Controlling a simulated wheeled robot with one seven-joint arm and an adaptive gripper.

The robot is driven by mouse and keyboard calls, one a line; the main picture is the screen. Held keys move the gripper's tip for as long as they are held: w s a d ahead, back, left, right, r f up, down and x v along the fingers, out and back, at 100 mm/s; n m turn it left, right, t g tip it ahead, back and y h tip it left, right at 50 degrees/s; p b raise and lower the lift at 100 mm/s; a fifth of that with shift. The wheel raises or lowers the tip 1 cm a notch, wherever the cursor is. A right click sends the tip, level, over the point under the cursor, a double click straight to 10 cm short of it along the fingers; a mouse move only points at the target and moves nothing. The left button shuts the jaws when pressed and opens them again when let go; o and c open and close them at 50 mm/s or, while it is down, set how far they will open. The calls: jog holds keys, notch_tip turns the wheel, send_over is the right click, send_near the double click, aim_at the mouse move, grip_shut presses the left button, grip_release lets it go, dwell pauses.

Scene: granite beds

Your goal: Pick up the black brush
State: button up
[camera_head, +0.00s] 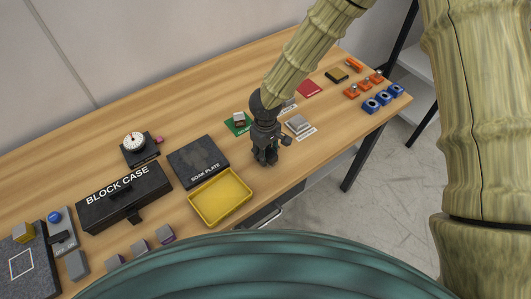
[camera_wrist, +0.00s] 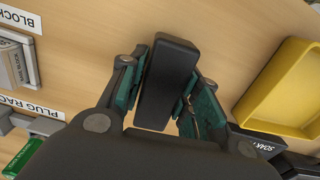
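The black brush (camera_wrist: 168,80) is a dark oblong block in the middle of the wrist view, slightly tilted in the picture. My gripper (camera_wrist: 165,85) has its two green-padded fingers on either side of it. The pads are very near its sides; I cannot tell whether they press on it. In the head view my gripper (camera_head: 266,158) points down at the table's front part, right of the yellow tray. The brush cannot be made out there, as my gripper covers the spot.
The yellow tray (camera_head: 191,207) and the soak plate (camera_head: 190,160) lie just left of my gripper. Blue and orange parts sit at the far right.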

jog(key=c, duration=0.4)
jog(key=shift+r, duration=0.1)
jog(key=shift+r+b, duration=0.5)
jog(key=shift+r, duration=0.05)
notch_tip(320, 180, up, 2)
jog(key=shift+w+r+b, duration=0.1)
jog(key=shift+b, duration=0.5)
jog(key=s+d+b, duration=0.2)
jog(key=s+b, duration=0.1)
jog(key=s, duration=0.5)
jog(key=s+d+r+b, duration=0.1)
jog(key=s+b, duration=0.2)
jog(key=s, duration=0.4)
jog(key=shift+s+d+r, duration=0.25)
jog(key=shift+s+d, duration=0.1)
jog(key=shift+d, duration=0.05)
